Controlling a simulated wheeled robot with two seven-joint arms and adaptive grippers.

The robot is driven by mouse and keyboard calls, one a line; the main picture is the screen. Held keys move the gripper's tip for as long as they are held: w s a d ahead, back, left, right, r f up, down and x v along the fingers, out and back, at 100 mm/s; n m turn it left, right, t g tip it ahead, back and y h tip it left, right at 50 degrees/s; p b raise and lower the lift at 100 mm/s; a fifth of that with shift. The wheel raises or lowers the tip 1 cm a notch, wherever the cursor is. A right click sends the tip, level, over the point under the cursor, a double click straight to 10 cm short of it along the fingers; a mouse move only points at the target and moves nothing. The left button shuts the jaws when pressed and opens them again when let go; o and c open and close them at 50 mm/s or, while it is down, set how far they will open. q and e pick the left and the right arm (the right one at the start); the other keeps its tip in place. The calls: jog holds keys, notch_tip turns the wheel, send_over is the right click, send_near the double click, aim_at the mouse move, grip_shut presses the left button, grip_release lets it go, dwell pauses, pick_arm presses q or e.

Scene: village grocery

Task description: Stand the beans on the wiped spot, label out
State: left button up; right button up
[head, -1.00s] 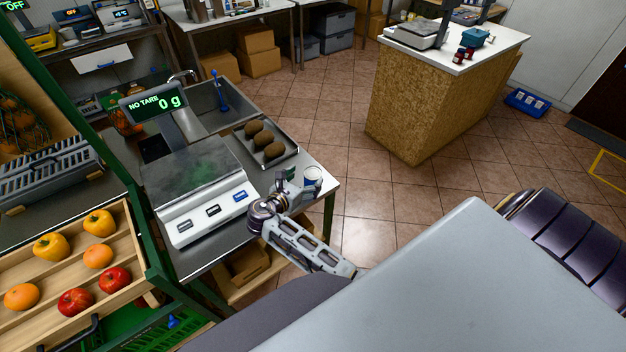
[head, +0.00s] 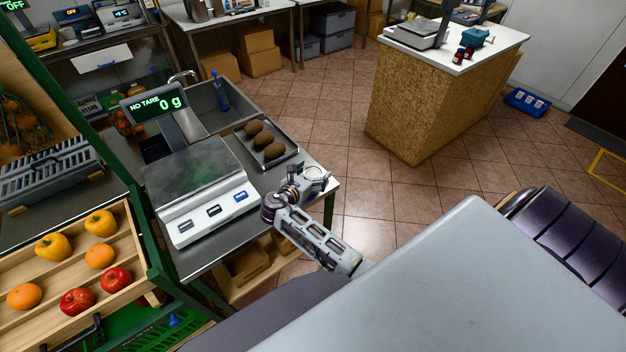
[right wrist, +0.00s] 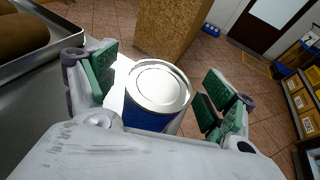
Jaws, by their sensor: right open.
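A can (right wrist: 158,88) with a bare metal lid and a blue side stands upright in the right wrist view, between the two green-padded fingers of my right gripper (right wrist: 160,95). The fingers are open, with a gap visible on the right side. In the head view the can (head: 314,173) is at the right corner of the steel counter (head: 322,192), with my right gripper (head: 302,176) around it. The label's facing cannot be told. No wiped spot can be made out. My left gripper is not in view.
A scale (head: 203,195) reading 0 g stands left of the gripper. A tray (head: 292,153) with brown oval items lies just behind. A sink (head: 205,108) is farther back. A slatted fruit crate (head: 120,283) is at lower left. Open tiled floor lies right of the counter.

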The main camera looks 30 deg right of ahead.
aim_at(313, 173)
dwell(0.4)
jog(key=c, duration=1.4)
jog(key=shift+r, duration=0.15)
jog(key=shift+r, duration=4.85)
